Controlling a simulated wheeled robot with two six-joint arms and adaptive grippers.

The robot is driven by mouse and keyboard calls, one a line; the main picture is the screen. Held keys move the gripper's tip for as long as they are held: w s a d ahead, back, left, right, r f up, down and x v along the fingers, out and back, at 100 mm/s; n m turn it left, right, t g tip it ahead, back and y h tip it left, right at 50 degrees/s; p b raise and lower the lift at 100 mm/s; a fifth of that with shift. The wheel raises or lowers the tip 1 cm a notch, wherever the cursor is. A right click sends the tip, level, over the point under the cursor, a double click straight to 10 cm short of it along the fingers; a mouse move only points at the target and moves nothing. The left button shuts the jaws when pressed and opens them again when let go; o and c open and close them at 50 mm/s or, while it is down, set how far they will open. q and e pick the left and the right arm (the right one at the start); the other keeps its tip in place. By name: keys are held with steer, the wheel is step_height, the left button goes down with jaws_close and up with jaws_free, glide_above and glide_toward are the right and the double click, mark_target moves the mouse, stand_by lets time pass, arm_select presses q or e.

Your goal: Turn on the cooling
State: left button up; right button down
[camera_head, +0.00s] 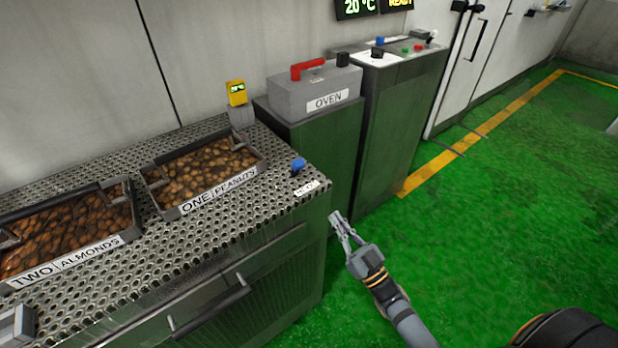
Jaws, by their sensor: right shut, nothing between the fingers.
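No control in view carries a readable cooling label. A grey control cabinet (400,105) stands at the back, with a blue knob (380,41), a black knob (377,53), a green button (406,50) and a red button (418,47) on top. Another blue knob (298,165) sits on the perforated table's right corner, near a small label (307,187) too blurred to read. My right gripper (340,224) is shut and empty, over the green floor just right of the table and apart from all the controls. My left gripper does not show clearly.
An oven box (318,88) with a red handle (308,67) sits on a cabinet. Trays of almonds (128,228) and peanuts (262,163) rest on the table. Green floor (500,215) at right is open.

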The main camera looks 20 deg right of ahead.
mark_target(301, 168)
steer(key=p+x, duration=0.2)
steer(key=x, duration=1.1)
steer(key=shift+w, duration=0.1)
steer(key=shift+w+a+r, duration=0.15)
steer(key=shift+w, duration=0.15)
